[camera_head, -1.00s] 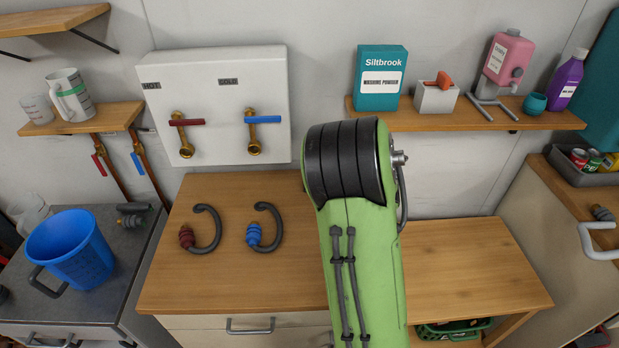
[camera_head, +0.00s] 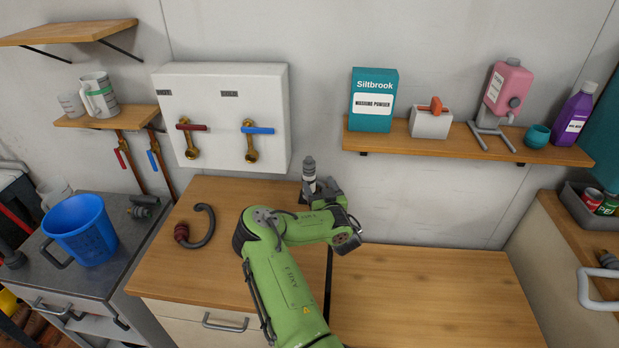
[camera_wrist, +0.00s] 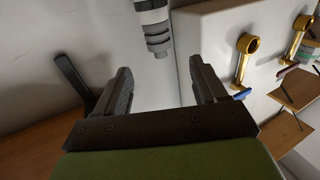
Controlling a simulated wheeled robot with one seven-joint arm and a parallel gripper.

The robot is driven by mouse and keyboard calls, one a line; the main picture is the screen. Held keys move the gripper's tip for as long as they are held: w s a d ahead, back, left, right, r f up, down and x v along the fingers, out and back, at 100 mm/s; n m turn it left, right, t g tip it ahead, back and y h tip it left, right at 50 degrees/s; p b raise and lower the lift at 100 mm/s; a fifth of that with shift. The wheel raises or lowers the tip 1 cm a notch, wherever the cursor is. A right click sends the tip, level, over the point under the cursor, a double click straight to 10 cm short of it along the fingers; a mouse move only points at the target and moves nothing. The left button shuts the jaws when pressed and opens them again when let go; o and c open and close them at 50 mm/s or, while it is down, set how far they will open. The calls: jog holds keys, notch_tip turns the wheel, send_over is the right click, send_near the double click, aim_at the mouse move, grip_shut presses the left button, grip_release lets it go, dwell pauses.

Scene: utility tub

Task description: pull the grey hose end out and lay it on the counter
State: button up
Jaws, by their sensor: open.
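The grey hose end (camera_head: 309,168) stands upright at the back of the wooden counter (camera_head: 190,273), against the wall and right of the white tap box. It has a pale band below its ribbed grey tip. In the wrist view the hose end (camera_wrist: 157,32) shows at the top centre, lined up with the gap between my fingers but beyond their tips. My gripper (camera_wrist: 162,80) is open and empty. In the head view my gripper (camera_head: 322,190) is close beside the hose end; the lower part of the hose is hidden there.
The white tap box (camera_head: 222,118) with red and blue taps hangs behind the counter. A red-ended hose (camera_head: 197,228) lies on the counter's left. A shelf (camera_head: 460,145) with washing powder and bottles overhangs the right. The right counter top (camera_head: 430,290) is clear.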

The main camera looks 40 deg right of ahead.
aim_at(311, 168)
jog(key=b+x, duration=0.3)
jog(key=x, duration=0.8)
jog(key=shift+w+d+f, duration=0.1)
jog(key=shift+w+d, duration=0.15)
jog(key=shift+c, duration=0.3)
jog(key=c, duration=1)
jog(key=shift+r+p, duration=2.05)
jog(key=shift+r, duration=1.3)
jog(key=shift+c, duration=0.2)
